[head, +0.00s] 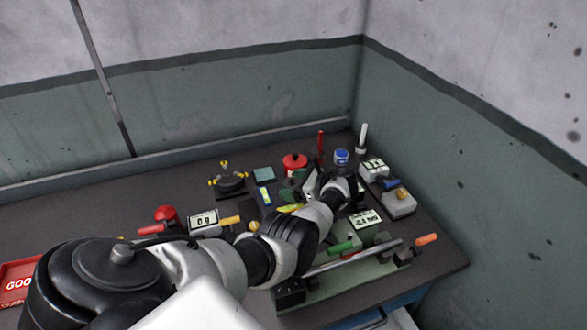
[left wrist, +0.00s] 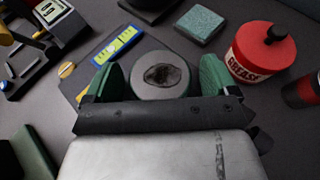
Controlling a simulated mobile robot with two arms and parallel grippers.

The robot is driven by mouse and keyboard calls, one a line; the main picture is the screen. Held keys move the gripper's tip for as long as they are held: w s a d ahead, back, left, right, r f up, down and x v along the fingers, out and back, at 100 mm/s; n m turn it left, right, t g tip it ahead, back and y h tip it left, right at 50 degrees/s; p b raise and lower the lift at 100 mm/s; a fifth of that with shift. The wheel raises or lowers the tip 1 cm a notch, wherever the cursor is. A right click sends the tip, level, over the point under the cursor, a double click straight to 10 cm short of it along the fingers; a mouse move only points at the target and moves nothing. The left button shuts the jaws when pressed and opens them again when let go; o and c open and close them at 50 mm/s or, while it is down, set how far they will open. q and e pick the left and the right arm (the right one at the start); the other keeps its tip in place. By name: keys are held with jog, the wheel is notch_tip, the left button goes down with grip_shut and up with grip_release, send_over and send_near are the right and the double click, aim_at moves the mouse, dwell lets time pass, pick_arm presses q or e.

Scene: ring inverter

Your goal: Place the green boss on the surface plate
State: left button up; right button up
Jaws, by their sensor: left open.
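My left gripper (left wrist: 159,76) is open, with a green finger on each side of a round grey piece (left wrist: 161,90) in the left wrist view. The piece has a dark patch in its middle. My right gripper is not in view.
A red grease can (head: 295,162) stands behind the gripper and shows at right in the left wrist view (left wrist: 262,55). A blue and yellow level (left wrist: 116,46) and a teal block (left wrist: 200,25) lie close by.

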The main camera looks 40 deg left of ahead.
pick_arm(q)
jog(key=shift+r, duration=0.1)
jog(key=shift+r, duration=0.2)
jog(key=p+v, duration=0.1)
jog(key=v, duration=1.1)
jog(key=shift+d+f, duration=0.1)
jog(key=shift+f, duration=0.05)
